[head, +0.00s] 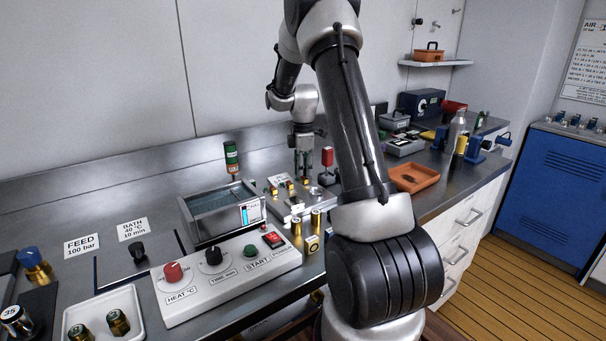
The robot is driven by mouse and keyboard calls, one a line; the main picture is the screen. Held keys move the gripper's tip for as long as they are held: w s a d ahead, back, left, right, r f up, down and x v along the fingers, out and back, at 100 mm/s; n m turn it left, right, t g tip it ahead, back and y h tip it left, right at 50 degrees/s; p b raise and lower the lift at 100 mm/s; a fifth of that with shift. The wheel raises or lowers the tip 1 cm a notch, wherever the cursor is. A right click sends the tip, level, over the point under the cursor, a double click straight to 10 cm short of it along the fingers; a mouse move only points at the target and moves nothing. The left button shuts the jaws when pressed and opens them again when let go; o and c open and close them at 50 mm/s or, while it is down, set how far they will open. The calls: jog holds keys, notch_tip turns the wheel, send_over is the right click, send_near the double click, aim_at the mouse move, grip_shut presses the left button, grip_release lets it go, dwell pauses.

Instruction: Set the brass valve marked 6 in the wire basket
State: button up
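My gripper (304,172) points down over the metal fill block (291,209) behind the control panel. It is small in view, and I cannot tell whether its fingers are open or hold anything. Small brass valves stand around the block, including one at its left (274,192) and two at its front, the left one (297,226) and the right one (316,218). Two more brass valves, a left one (80,333) and a right one (118,321), stand in a white tray (68,313). No mark 6 is readable on any valve. I cannot make out a wire basket.
A steel bath (205,222) stands left of the block, with a green-topped bottle (231,157) behind it. The white control panel (220,283) with knobs lies in front. Tools and bottles crowd the far right counter.

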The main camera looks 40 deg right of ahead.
jog(key=shift+c, duration=0.4)
grip_shut()
jog(key=shift+r, duration=0.1)
